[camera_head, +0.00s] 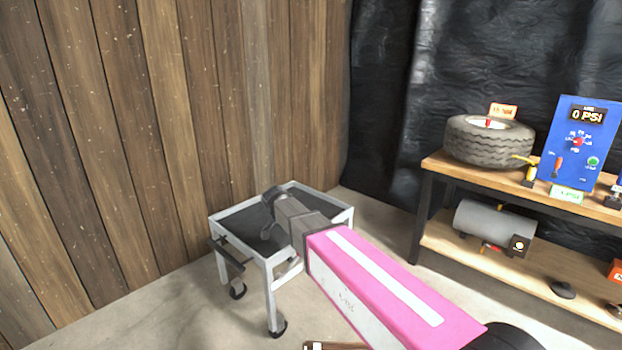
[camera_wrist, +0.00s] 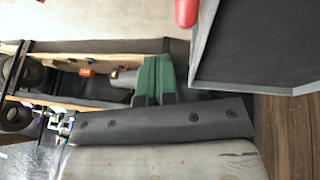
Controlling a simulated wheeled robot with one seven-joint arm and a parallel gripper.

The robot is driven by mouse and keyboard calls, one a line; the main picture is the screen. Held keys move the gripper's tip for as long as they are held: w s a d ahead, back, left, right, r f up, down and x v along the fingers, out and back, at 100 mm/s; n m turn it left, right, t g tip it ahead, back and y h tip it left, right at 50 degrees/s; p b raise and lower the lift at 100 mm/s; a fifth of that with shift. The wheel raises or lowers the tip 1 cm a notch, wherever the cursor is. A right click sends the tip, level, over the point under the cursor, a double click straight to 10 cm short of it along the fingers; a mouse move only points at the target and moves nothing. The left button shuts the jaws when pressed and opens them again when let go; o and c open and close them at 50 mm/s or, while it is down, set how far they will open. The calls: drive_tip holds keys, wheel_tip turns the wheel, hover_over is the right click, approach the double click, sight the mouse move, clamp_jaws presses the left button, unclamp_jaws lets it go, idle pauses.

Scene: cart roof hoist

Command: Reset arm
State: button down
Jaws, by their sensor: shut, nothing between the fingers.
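My arm, with a pink and white link, reaches from the lower right over the small wheeled cart (camera_head: 325,194) in the head view. Its grey end is above the cart's dark tray, and my fingers cannot be made out there. In the wrist view my gripper (camera_wrist: 157,72) shows as two green fingers side by side, shut and empty. They stand out from a dark grey bar with screws. The wrist view also shows a dark panel with a light rim (camera_wrist: 247,88) at the upper right, apart from the fingers; it looks like the cart.
A wooden shelf unit (camera_head: 545,190) on the right holds a tire (camera_head: 488,140), a blue pressure panel (camera_head: 580,143) and a grey tank (camera_head: 495,226). A plank wall (camera_head: 150,120) stands behind the cart. Bare floor (camera_head: 185,305) lies at the cart's front left.

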drive_tip(key=s+d+f+n+y, duration=0.1)
drive_tip(key=s+d, duration=0.4)
drive_tip(key=d, duration=0.5)
drive_tip(key=s+d+f+n+g+y, duration=0.1)
drive_tip(key=s+d+f+n, duration=0.3)
drive_tip(key=d, duration=0.5)
drive_tip(key=s+d+f+n+g+y, duration=0.1)
drive_tip(key=s+d+f+n+y, duration=0.1)
drive_tip(key=s+d, duration=0.4)
drive_tip(key=d+f, duration=0.1)
drive_tip(key=d, duration=0.3)
drive_tip(key=shift+s+d+f, duration=0.15)
drive_tip(key=shift+s+d, duration=0.15)
drive_tip(key=shift+d, duration=0.05)
